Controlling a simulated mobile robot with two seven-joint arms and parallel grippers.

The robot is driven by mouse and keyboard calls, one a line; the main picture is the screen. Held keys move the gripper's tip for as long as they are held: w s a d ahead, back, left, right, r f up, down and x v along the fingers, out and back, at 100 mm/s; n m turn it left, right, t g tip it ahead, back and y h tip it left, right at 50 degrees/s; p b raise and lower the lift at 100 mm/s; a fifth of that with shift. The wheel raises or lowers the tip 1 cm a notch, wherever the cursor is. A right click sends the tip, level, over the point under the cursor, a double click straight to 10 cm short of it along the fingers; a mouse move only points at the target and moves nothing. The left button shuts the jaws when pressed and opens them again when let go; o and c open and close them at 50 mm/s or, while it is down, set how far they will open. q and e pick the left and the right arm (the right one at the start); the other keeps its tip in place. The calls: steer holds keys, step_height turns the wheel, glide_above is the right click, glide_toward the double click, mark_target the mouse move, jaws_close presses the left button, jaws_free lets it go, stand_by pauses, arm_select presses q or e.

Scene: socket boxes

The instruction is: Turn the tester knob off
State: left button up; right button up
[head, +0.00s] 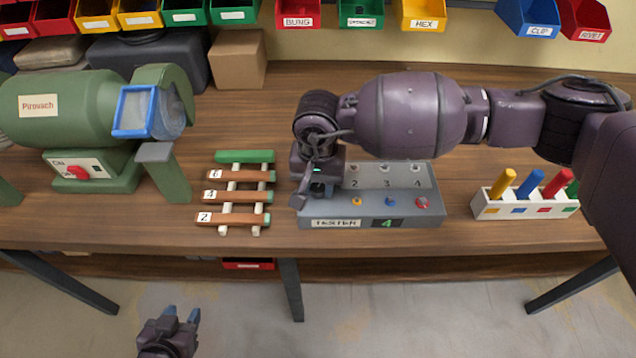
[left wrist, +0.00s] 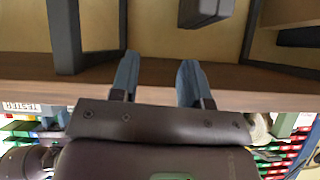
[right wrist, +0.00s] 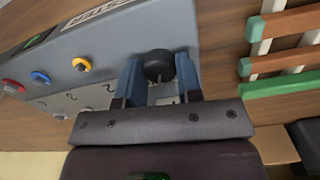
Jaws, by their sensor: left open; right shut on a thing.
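The grey tester box (head: 340,210) sits near the front of the bench, labelled TESTER, with a small green-lit display (head: 388,223). Its sloped face carries yellow, blue and red knobs or plugs and numbered positions 2, 3 and 4. In the right wrist view, a black round knob (right wrist: 158,66) on the tester (right wrist: 125,40) stands between the blue fingers of my right gripper (right wrist: 159,82), which is shut on it. In the head view my right gripper (head: 305,198) hides that knob. My left gripper (head: 181,314) is open and empty, low in front of the bench; its fingers also show in the left wrist view (left wrist: 158,80).
A rack with wooden numbered bars (head: 236,196) stands just left of the tester. A white holder (head: 520,207) with coloured handles is to the right. A green Pirovach grinder (head: 75,110) stands at left. Coloured bins line the back. Bare bench lies between tester and holder.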

steer(key=n+b, duration=0.2)
steer(key=shift+f+n, duration=0.3)
steer(key=n+b, duration=0.2)
steer(key=shift+n, duration=0.4)
steer(key=n+b, duration=0.2)
steer(key=n, duration=0.1)
steer(key=shift+r+n+b, duration=0.15)
steer(key=shift+n+b, duration=0.3)
steer(key=shift+n, duration=0.35)
arm_select(q)
steer(key=shift+g, duration=0.4)
steer(key=f, duration=0.5)
steer(key=shift+w+d+f, duration=0.15)
steer(key=shift+w+f, duration=0.2)
steer(key=shift+f, duration=0.05)
steer(key=shift+s+f, duration=0.1)
arm_select(e)
steer(key=shift+r+n, duration=0.15)
steer(key=shift+n, duration=0.15)
steer(key=o, duration=0.9)
steer(key=shift+o, duration=0.2)
